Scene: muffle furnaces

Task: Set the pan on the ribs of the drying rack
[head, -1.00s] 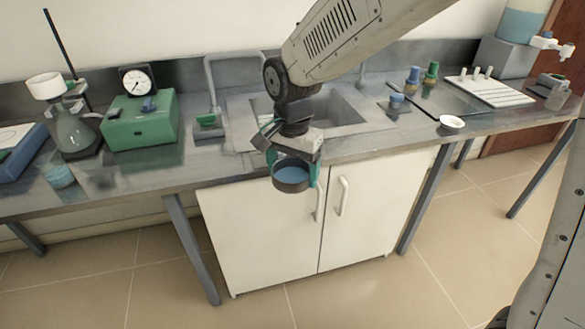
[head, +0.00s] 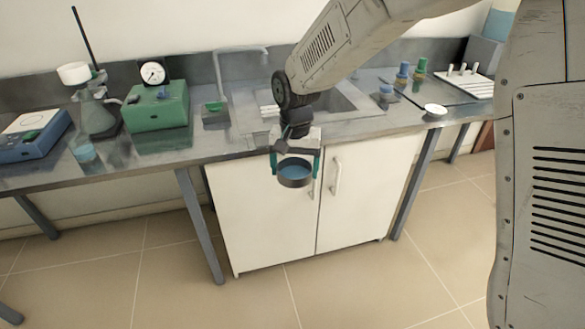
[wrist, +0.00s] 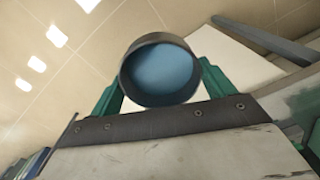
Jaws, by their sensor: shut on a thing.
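A round dark-rimmed pan (head: 294,181) with a blue inside is held in my gripper (head: 296,168), in front of the white cabinet under the sink. In the wrist view the pan (wrist: 160,70) sits between the two green fingers, which are shut on its sides. The pan looks roughly level in the head view. A white ribbed board with upright pegs, which looks like the drying rack (head: 478,86), lies on the counter at the far right.
The sink (head: 340,98) and its tap (head: 240,52) lie behind my gripper. A small white dish (head: 435,109) stands near the counter's front edge, with capped bottles (head: 403,75) behind it. A green box (head: 157,106) and a flask (head: 97,117) stand left. The floor in front is clear.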

